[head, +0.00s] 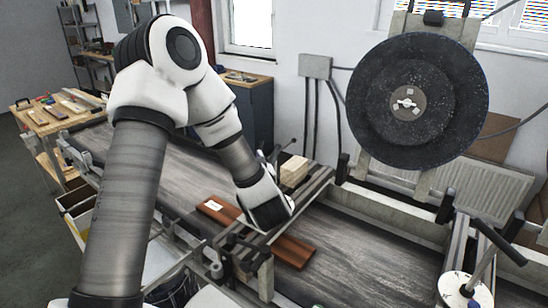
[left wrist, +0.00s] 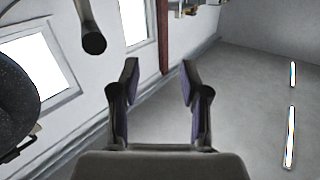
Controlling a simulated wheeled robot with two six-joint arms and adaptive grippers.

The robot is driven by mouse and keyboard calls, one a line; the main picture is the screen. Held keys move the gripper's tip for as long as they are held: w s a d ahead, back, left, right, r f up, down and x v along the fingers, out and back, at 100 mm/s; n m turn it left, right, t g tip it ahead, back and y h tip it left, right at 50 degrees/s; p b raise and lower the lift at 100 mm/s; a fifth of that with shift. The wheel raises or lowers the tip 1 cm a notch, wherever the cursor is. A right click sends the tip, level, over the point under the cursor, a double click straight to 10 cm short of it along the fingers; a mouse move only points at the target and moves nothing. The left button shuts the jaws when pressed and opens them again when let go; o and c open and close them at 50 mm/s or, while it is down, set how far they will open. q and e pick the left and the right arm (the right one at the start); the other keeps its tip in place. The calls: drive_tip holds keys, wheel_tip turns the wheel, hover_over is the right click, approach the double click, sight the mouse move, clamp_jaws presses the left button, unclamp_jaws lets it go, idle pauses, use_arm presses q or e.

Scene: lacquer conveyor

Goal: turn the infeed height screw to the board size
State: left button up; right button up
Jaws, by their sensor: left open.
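A reddish-brown board (head: 295,252) with a white label lies on the dark conveyor belt, partly under a cross-frame (head: 312,190) and behind my left arm. I cannot tell for sure which part is the infeed height screw. A thin rod with a dark ball end (head: 292,142) stands near the frame beside my left wrist. My left gripper (left wrist: 158,72) shows in the left wrist view with its fingers apart and nothing between them. In the head view its fingers are hard to make out behind the wrist. My right gripper is not in view.
A large dark disc (head: 448,95) hangs on a stand above the belt. A black-handled lever (head: 492,238) and a pale round plate (head: 465,290) are at the lower right. Pale wood blocks (head: 294,171) sit behind the frame. A bench (head: 48,122) is at left.

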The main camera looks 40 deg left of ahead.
use_arm(q)
wheel_tip(320, 180, up, 4)
drive_tip(key=shift+f, duration=0.15)
drive_tip(key=m+t+h+b, duration=0.5)
drive_tip(key=t, duration=0.1)
approach(273, 157)
drive_tip(key=x, duration=0.3)
drive_tip(key=p+x, duration=0.1)
drive_tip(key=x, duration=0.1)
drive_tip(key=p+x, duration=0.1)
drive_tip(key=x, duration=0.4)
drive_tip(key=shift+f+p, duration=0.4)
drive_tip(key=shift+w+a+f, duration=0.25)
drive_tip(key=shift+w, duration=0.1)
drive_tip(key=shift+r, duration=0.1)
clamp_jaws()
